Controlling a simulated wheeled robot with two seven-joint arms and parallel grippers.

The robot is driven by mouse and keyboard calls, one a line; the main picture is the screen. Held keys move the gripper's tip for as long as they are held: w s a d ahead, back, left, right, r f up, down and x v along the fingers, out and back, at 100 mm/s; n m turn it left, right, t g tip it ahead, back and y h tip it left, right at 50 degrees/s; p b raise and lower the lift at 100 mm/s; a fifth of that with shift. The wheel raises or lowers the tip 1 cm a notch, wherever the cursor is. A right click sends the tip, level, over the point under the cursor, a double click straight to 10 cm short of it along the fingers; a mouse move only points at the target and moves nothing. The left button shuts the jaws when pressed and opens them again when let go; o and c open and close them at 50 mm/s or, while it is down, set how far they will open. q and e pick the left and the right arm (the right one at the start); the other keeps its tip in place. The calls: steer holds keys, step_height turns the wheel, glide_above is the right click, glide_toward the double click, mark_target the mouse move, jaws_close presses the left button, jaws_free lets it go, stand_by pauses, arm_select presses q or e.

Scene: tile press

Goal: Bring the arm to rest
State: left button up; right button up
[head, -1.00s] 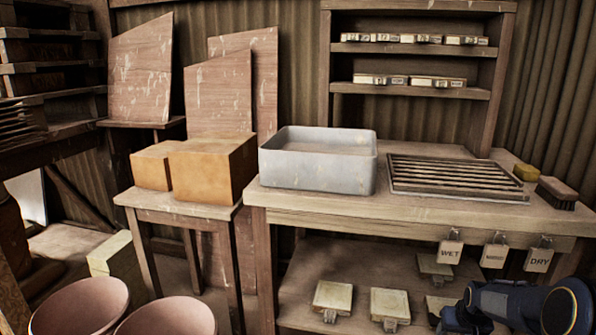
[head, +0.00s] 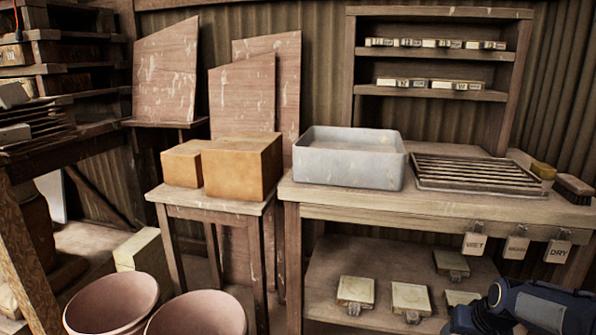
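Part of my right arm, dark blue and black, shows at the bottom right corner of the head view, in front of the lower shelf of the workbench (head: 330,207). Its lower part is cut off by the picture edge, and I cannot make out gripper fingers on it. My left arm and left gripper are out of the picture. No object is seen held.
A grey basin (head: 350,168) and a slatted rack (head: 475,176) stand on the bench, with a brush (head: 573,188) at its right end. Tagged tiles lie on the lower shelf. Clay blocks (head: 240,165) sit on a stool (head: 205,205). Pots (head: 110,303) stand at lower left.

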steer(key=s+a+r+y, duration=0.1)
steer(key=s+a+r, duration=0.3)
steer(key=s, duration=0.2)
steer(key=s+a+r+y, duration=0.1)
steer(key=s+a+r, duration=0.3)
steer(key=s, duration=0.3)
steer(key=s+a+f+n+t+y, duration=0.1)
steer(key=s+a, duration=0.7)
steer(key=s, duration=0.6)
step_height(320, 180, up, 37)
steer(key=p, duration=3.7)
steer(key=shift+n+p, duration=0.3)
steer(key=shift+p, duration=0.05)
steer(key=shift+w+a, duration=0.1)
